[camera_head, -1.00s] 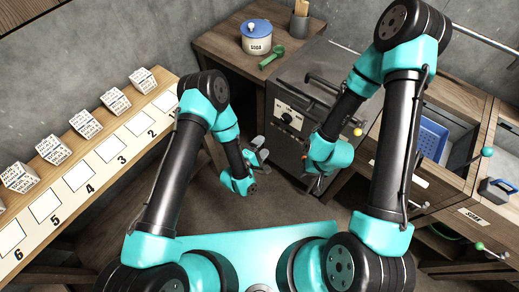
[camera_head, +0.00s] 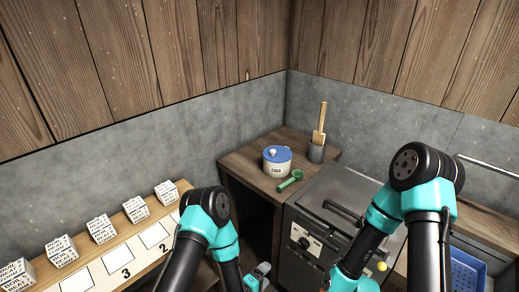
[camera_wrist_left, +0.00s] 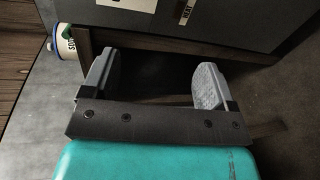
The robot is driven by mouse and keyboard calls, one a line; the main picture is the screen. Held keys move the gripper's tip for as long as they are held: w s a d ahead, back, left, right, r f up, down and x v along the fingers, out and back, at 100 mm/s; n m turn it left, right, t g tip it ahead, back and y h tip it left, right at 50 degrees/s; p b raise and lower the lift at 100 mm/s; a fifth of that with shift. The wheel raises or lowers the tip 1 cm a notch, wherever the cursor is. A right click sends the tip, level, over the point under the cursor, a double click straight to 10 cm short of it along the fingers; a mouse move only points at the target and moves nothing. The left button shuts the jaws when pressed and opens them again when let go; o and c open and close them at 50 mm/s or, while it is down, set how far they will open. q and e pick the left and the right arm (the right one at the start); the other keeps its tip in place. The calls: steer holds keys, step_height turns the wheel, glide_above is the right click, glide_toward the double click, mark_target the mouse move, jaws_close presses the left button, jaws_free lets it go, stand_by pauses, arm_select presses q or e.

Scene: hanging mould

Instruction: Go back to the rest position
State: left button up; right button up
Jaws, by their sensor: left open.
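My left gripper (camera_wrist_left: 157,88) is open and empty in the left wrist view, its two grey fingers wide apart with nothing between them. In the head view only a bit of the left gripper (camera_head: 262,272) shows at the bottom edge, in front of the corner table. My right arm stands in front of the grey machine, and its gripper is cut off below the head view.
A white soda pot (camera_head: 277,161) with a blue lid, a green scoop (camera_head: 290,181) and a dark holder (camera_head: 317,153) stand on the corner table. A grey machine (camera_head: 310,245) with a handle is beside it. Several printed cubes (camera_head: 101,228) line the left shelf. A blue bin (camera_head: 467,272) is at right.

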arm_select(q)
steer(key=a+m+g+y, duration=0.3)
steer(key=a, duration=0.5)
steer(key=s+a+r+m+g+y, duration=0.1)
steer(key=s+a+m+g+y, duration=0.1)
steer(key=s+a+g, duration=0.2)
steer(key=s+a+r+m+g+y, duration=0.2)
steer(key=s+a+m+g, duration=0.1)
steer(key=s+a, duration=0.7)
steer(key=a, duration=0.2)
steer(key=shift+s+a+r+m+g, duration=0.25)
steer(key=shift+a+m+g, duration=0.05)
steer(key=shift+a+g, duration=0.1)
steer(key=shift+d, duration=0.1)
